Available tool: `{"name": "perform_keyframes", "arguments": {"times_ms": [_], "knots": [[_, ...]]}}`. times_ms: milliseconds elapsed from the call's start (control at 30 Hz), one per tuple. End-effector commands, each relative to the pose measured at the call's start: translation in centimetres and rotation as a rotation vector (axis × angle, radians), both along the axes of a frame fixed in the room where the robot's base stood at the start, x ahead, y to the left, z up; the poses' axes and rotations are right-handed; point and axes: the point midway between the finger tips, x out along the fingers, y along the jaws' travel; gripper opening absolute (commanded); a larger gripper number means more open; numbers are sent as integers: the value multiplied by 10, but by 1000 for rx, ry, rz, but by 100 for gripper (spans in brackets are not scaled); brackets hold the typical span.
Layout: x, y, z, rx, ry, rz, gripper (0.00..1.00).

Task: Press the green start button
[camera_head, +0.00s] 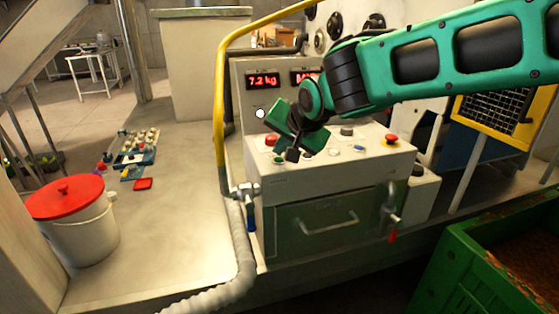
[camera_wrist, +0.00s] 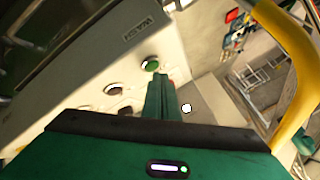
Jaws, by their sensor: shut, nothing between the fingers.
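My gripper (camera_head: 292,154) is shut and empty, pointing down over the left part of the box top in the head view.
The control box (camera_head: 330,187) also carries a red button (camera_head: 271,140), a red mushroom button (camera_head: 391,139) and a black knob (camera_head: 346,130). A yellow pipe (camera_head: 219,110) rises at its left. A display (camera_head: 263,80) reads 7.2 kg. A red-lidded bucket (camera_head: 80,235) stands left.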

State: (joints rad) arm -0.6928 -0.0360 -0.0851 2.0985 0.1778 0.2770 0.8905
Motion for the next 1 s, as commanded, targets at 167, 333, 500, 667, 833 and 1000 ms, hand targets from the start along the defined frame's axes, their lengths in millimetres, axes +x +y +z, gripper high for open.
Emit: {"name": "perform_keyframes", "arguments": {"times_ms": [167,333,500,667,833,1000], "knots": [[0,0,5,0,0,0,0],[0,0,5,0,0,0,0],[0,0,11,1,-2,1,0],[0,1,24,1,-3,2,0],[0,1,39,1,-2,1,0],[0,0,52,1,-3,0,0]]}}
